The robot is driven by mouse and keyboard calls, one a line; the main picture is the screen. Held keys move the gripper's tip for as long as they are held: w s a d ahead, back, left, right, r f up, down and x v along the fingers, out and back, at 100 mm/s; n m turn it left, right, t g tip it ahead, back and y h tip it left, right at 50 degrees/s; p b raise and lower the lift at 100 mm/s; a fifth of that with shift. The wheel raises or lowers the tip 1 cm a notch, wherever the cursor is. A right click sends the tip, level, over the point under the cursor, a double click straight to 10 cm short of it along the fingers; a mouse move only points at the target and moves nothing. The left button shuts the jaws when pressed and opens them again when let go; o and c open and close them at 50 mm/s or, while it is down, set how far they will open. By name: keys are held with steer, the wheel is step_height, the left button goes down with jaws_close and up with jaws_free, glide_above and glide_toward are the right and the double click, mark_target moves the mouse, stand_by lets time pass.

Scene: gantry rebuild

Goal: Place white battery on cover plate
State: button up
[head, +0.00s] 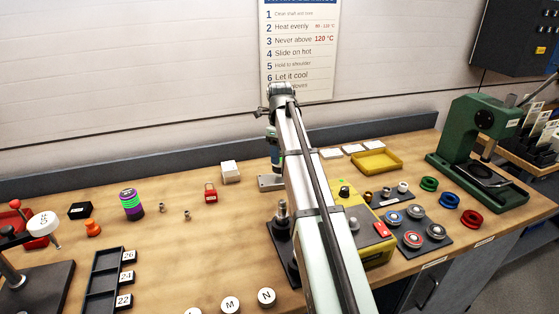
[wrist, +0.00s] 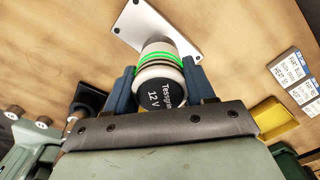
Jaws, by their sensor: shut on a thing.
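My gripper (wrist: 159,80) is shut on the white battery (wrist: 156,48), with one blue finger on each side. The battery has green and dark bands and a black end marked 12 V facing the wrist camera. Its far end overlaps the silver cover plate (wrist: 133,24) in the wrist view; I cannot tell whether it touches. In the head view the plate (head: 268,183) lies on the bench just left of my arm. My gripper (head: 276,163) is just above or at the plate there, and the battery is mostly hidden.
A white block (head: 230,172) and a red padlock (head: 210,193) stand left of the plate. A purple-and-green striped cylinder (head: 131,204) is further left. A yellow tray (head: 376,162) and a yellow box (head: 376,250) are to the right. Bare bench lies between the padlock and plate.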

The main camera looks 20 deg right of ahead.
steer(key=shift+f, duration=1.45)
steer(key=shift+f, duration=0.1)
steer(key=o, duration=1.3)
step_height(320, 180, up, 12)
steer(key=shift+r, duration=0.1)
